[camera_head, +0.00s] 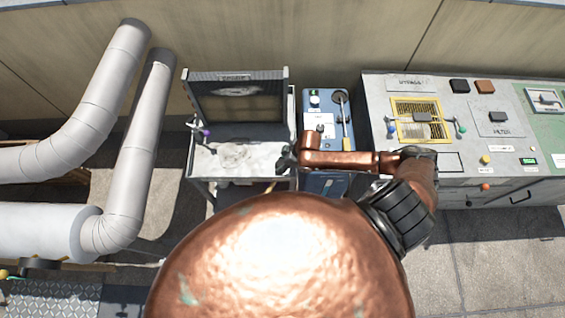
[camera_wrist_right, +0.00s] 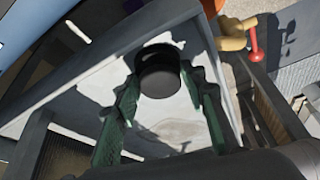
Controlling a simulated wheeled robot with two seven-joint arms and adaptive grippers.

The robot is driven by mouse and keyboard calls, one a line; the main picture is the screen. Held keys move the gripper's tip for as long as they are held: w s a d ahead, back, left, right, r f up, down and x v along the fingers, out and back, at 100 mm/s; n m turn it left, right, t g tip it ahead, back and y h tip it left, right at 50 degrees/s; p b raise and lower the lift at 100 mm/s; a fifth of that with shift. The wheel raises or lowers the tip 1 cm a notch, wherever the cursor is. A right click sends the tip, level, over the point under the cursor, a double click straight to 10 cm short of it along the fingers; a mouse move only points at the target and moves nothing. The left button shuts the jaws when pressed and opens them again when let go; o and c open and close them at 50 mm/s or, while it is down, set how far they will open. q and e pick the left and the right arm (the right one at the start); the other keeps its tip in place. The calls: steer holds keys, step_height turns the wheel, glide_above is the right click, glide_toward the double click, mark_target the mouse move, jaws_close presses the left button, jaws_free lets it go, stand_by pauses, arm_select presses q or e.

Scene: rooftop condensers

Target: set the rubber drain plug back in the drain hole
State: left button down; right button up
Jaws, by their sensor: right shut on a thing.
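My right gripper (camera_head: 286,158) reaches over the right edge of a pale tray (camera_head: 225,158) on a grey metal stand. In the right wrist view its green-lined fingers (camera_wrist_right: 159,76) are shut on a black rubber drain plug (camera_wrist_right: 158,80), a short dark cylinder held between the fingertips. The pale tray surface (camera_wrist_right: 175,122) lies behind the plug there. The plug is too small or hidden to make out in the head view. I cannot make out the drain hole in either view. My left gripper is not in view.
A dark upright panel (camera_head: 238,100) stands behind the tray, with a purple-ended fitting (camera_head: 205,132) at its left. A blue box (camera_head: 318,108) and a grey control console (camera_head: 385,105) stand to the right. Thick pale pipes (camera_head: 130,150) fill the left side.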

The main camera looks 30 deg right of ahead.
steer(key=shift+f, duration=0.15)
stand_by(0.6)
steer(key=o, duration=1.3)
steer(key=v, duration=1.2)
